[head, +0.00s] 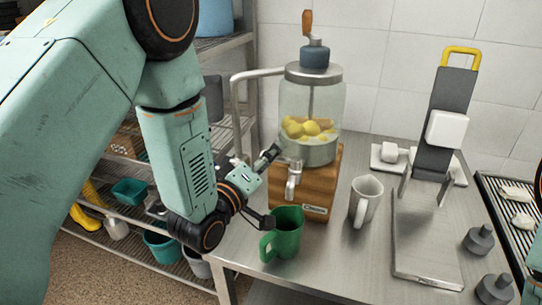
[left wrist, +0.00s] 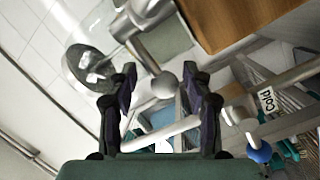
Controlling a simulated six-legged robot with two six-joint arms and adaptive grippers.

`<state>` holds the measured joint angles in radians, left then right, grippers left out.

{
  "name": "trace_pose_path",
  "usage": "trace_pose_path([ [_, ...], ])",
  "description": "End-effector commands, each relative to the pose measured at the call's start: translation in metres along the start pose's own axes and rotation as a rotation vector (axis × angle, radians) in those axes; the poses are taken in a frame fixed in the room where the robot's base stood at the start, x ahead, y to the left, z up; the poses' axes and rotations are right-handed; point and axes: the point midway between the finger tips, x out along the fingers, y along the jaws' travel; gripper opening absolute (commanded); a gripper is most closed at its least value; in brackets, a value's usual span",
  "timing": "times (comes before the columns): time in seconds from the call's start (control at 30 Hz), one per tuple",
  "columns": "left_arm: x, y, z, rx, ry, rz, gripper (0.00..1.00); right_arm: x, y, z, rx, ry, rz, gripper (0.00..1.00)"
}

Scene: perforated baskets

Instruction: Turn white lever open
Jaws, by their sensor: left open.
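A glass drink dispenser (head: 312,105) with lemons in it stands on a wooden base (head: 318,185). Its pale silvery-white tap lever (head: 293,182) sticks out at the front and points down. My left gripper (head: 270,188) is open at the left of the tap, one finger above and one below, apart from each other. In the left wrist view, a rounded pale knob (left wrist: 165,86) on a short stem shows between the open fingers (left wrist: 165,100). Whether a finger touches it I cannot tell. My right gripper does not show.
A green mug (head: 287,232) stands below the tap, close to my lower finger. A white mug (head: 365,200) stands to its right. A metal slicer-like stand (head: 430,245) is further right. Shelves with tubs (head: 130,190) are at left.

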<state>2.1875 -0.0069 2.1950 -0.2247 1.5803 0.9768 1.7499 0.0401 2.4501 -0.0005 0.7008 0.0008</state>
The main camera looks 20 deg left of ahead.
Motion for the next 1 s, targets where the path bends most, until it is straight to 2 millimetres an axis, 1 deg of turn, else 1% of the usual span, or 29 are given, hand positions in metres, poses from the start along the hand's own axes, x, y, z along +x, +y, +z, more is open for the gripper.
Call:
trace_pose_path([
  [0.1, 0.0061, 0.0006, 0.0012, 0.000, -0.001, 0.000, 0.50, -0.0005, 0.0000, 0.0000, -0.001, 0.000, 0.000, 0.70],
  [0.37, 0.0073, 0.0009, 0.0020, 0.000, -0.001, -0.001, 0.50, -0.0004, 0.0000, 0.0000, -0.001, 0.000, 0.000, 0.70],
  [0.9, 0.0066, 0.0000, 0.0018, 0.000, -0.001, -0.004, 0.04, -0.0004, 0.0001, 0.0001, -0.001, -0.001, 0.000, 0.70],
  [0.97, 0.0066, -0.0001, 0.0020, 0.000, -0.001, -0.004, 0.00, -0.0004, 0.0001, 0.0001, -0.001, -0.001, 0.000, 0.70],
  [1.0, 0.0065, -0.0001, 0.0022, 0.000, -0.002, -0.004, 0.00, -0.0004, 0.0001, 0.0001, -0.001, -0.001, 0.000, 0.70],
])
